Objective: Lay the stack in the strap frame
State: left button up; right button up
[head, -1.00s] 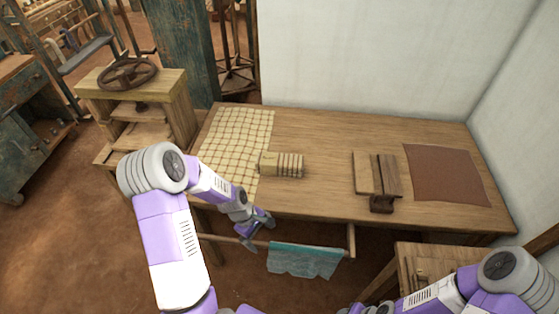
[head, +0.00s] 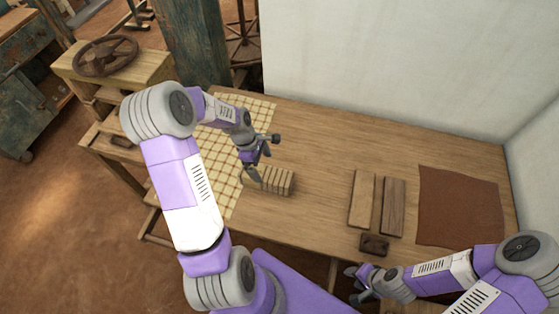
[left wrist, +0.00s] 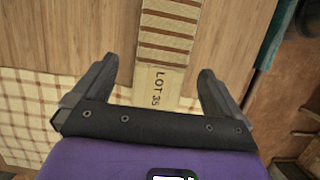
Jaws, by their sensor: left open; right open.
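The stack (head: 278,182) is a small striped beige block lying on the table, at the right edge of the checked cloth. In the left wrist view its striped part (left wrist: 168,25) runs up and away, with a plain end marked "LOT 35" (left wrist: 157,82) nearer. My left gripper (head: 255,171) is open above the plain end, with its fingers apart on either side of it in the wrist view; contact is not visible. My right gripper (head: 357,285) is open and empty near the table's front edge. I cannot tell which thing is the strap frame.
A light board (head: 362,198), a dark board (head: 393,207) and a small dark brown block (head: 374,245) lie right of centre. A brown cloth (head: 458,207) lies at the far right. The checked cloth (head: 228,190) covers the left end. The table (head: 320,160) is clear between stack and boards.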

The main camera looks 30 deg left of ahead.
aim_at(265, 174)
pick_arm(q)
jog(key=x, duration=0.3)
jog(key=b+x, duration=0.1)
jog(key=x, duration=0.3)
jog(key=shift+s+d+f, duration=0.1)
jog(key=shift+s+f, duration=0.05)
jog(key=shift+s, duration=0.05)
jog(key=shift+c, duration=0.5)
jog(key=c, duration=1)
notch_tip(265, 174, up, 10)
jog(key=shift+r+p, duration=0.1)
jog(key=shift+p, duration=0.6)
jog(key=shift+c, duration=0.2)
jog(key=d+m+g, duration=0.1)
jog(key=d+m, duration=0.1)
jog(key=m, duration=0.1)
jog(key=w+d+m, duration=0.1)
jog(key=d+m, duration=0.2)
jog(key=m, duration=0.1)
jog(key=d+m+g, duration=0.1)
jog(key=d+m, duration=0.2)
jog(key=shift+w+g, duration=0.15)
jog(key=shift+g, duration=0.15)
jog(key=d+m+g+y, duration=0.1)
jog(key=d+m+y, duration=0.2)
jog(key=d+m, duration=0.3)
jog(key=shift+d+m+g, duration=0.25)
jog(key=shift+m+g, duration=0.15)
jog(key=shift+m, duration=2.4)
